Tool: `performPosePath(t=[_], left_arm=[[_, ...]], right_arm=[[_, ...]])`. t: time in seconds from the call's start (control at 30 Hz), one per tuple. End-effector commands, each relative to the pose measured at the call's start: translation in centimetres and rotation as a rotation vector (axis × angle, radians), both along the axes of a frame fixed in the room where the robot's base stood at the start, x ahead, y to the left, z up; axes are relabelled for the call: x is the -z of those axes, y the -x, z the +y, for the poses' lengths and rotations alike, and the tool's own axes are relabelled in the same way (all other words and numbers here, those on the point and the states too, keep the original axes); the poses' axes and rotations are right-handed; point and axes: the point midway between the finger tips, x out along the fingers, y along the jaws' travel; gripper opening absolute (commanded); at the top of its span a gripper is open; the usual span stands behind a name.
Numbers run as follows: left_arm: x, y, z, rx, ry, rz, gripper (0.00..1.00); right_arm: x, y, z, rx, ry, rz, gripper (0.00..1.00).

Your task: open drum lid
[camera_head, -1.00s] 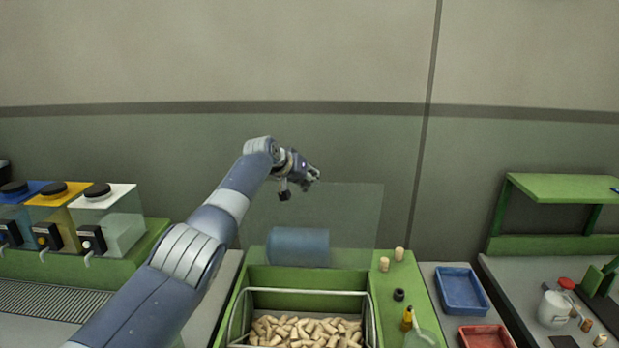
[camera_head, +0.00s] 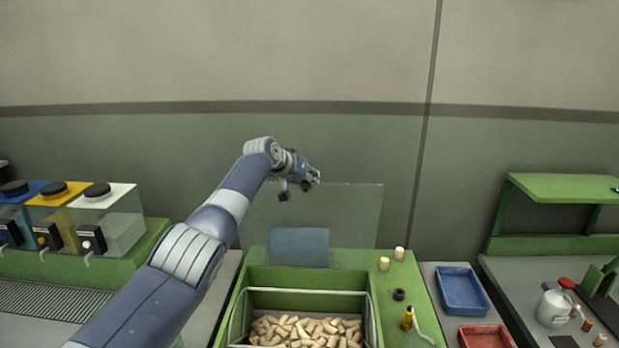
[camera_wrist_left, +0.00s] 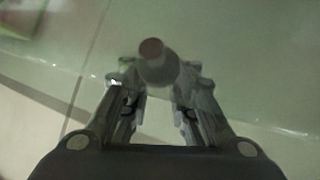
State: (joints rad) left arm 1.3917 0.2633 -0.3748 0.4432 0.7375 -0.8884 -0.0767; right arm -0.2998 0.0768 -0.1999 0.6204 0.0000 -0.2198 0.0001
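The clear drum lid (camera_head: 345,215) stands upright behind the green machine box (camera_head: 345,276). A blue, flat-looking shape (camera_head: 300,247) shows at the lid's lower part. My left gripper (camera_head: 316,177) is at the lid's upper edge. In the left wrist view its two fingers (camera_wrist_left: 158,85) flank a grey knob with a brown end (camera_wrist_left: 152,50). The fingertips are close to the knob's sides; I cannot tell if they press on it. My right gripper is not in view.
Several corks (camera_head: 305,331) fill the box below a wire frame (camera_head: 367,300). To the right are two standing corks (camera_head: 384,264), a yellow bottle (camera_head: 407,318), a blue tray (camera_head: 461,290) and a red tray (camera_head: 486,337). Dispensers (camera_head: 105,218) stand at the left.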

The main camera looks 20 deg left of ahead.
Motion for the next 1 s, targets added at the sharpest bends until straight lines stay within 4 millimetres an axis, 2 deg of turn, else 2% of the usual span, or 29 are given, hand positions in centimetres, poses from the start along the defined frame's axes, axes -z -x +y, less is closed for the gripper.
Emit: performPosePath(t=[0.03, 0.1, 0.43, 1.0], left_arm=[[1.3, 0.3, 0.6, -0.006, -0.008, 0.022, 0.34], [1.3, 0.2, 0.5, -0.006, -0.007, 0.021, 0.44], [1.1, 0.3, 0.6, -0.006, -0.007, 0.019, 0.44], [-3.1, 1.2, 1.5, -0.003, -0.003, 0.007, 0.44]], right_arm=[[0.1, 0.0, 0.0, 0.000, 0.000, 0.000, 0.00], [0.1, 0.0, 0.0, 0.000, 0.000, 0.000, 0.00], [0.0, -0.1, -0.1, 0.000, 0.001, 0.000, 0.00], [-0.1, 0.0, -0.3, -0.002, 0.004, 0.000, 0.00]])
